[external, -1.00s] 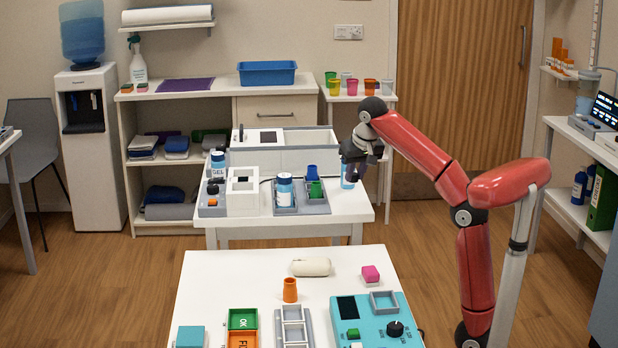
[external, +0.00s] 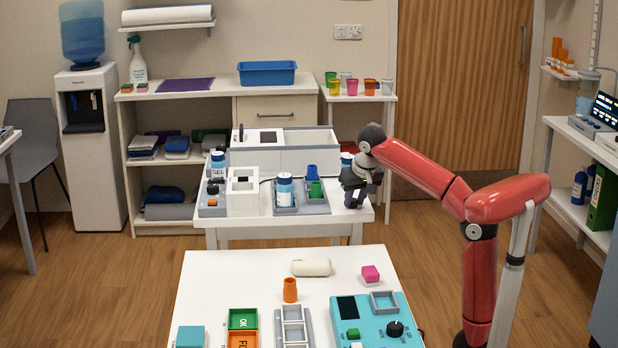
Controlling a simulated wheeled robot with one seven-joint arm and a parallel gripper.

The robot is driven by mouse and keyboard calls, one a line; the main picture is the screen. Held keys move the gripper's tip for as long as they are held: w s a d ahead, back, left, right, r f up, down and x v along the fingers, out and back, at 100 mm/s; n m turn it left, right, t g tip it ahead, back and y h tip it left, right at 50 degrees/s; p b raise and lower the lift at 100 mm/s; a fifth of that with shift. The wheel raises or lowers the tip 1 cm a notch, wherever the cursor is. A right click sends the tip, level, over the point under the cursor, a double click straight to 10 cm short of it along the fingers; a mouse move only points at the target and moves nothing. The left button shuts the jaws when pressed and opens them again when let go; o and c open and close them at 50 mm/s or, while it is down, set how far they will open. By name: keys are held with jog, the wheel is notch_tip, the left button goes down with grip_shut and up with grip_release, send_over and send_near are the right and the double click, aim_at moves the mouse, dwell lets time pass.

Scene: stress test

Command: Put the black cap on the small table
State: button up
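My gripper (external: 353,202) points down at the right end of the middle white table (external: 300,222), low near its edge. It is dark and small here, and I cannot tell whether it is open or holds anything. No black cap can be made out for certain; one may be hidden at my gripper. A blue-capped bottle (external: 346,160) shows partly behind my gripper. A small white table (external: 355,98) with several coloured cups stands at the back, beside the drawer unit.
The middle table carries a grey tray (external: 318,209) with a bottle and blue and green pieces, and a white box unit (external: 290,160). The front table (external: 220,273) holds a cream cylinder (external: 311,267), an orange piece (external: 290,290) and a teal device (external: 372,325).

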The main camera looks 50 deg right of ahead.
jog(key=o, duration=0.3)
jog(key=shift+r, duration=0.1)
jog(key=shift+r, duration=0.4)
jog(key=p+v, duration=0.4)
jog(key=v, duration=0.7)
jog(key=shift+s+a+r+p, duration=0.1)
jog(key=shift+s+r+p, duration=0.05)
jog(key=shift+s+p, duration=0.15)
